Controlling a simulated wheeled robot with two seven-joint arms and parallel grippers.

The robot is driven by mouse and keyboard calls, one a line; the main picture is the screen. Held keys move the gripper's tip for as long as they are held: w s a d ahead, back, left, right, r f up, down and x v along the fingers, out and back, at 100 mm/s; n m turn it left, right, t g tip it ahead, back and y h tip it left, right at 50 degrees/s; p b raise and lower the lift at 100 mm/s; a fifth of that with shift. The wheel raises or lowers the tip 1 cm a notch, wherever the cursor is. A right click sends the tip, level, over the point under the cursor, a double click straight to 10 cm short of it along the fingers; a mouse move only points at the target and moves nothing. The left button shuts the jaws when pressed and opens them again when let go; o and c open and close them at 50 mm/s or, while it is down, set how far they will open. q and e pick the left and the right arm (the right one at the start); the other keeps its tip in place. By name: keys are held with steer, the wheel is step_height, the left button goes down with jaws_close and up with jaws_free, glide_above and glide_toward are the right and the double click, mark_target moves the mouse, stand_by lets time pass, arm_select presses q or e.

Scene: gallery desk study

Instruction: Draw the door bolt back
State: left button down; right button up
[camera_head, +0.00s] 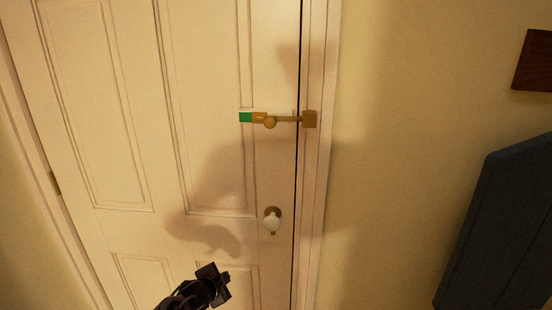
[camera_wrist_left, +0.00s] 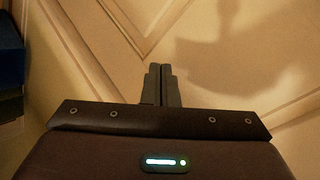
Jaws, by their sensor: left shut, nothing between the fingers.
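The door bolt (camera_head: 285,119) is a brass bar with a round knob (camera_head: 270,123), mounted across the right edge of the white panelled door (camera_head: 170,120). Its right end reaches into a brass keeper (camera_head: 309,119) on the door frame. A green patch (camera_head: 246,117) shows at the left end of the bolt's plate. My left gripper (camera_head: 222,272) is low in front of the door, below and left of the bolt and apart from it. In the left wrist view its fingers (camera_wrist_left: 160,84) are together and empty, with door panels behind. My right gripper is not in view.
A white door knob (camera_head: 272,220) sits below the bolt, near the door's right edge. A dark blue panel-like object (camera_head: 500,220) stands at the right, with a dark brown piece (camera_head: 533,60) above it. The wall (camera_head: 400,130) beside the frame is bare.

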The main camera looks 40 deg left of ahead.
arm_select(q)
steer(key=w+d+r+m+t+p, duration=0.1)
steer(key=w+r+m+t, duration=0.15)
steer(key=r, duration=0.85)
steer(key=w+d+r+m+t+p, duration=0.1)
steer(key=w+r, duration=0.2)
steer(key=r, duration=0.9)
steer(key=s+d+r+m+t+h, duration=0.1)
steer(key=d+r, duration=0.3)
steer(key=r, duration=0.4)
steer(key=s+d+r+m+t+h+p, duration=0.1)
steer(key=d+r+m+t, duration=0.1)
steer(key=d+r, duration=0.3)
steer(key=s+d+r+m+t+h+p, duration=0.1)
steer(key=d+r+m, duration=0.2)
steer(key=r, duration=0.9)
steer(key=shift+d+t, duration=0.35)
steer(key=shift+d, duration=0.6)
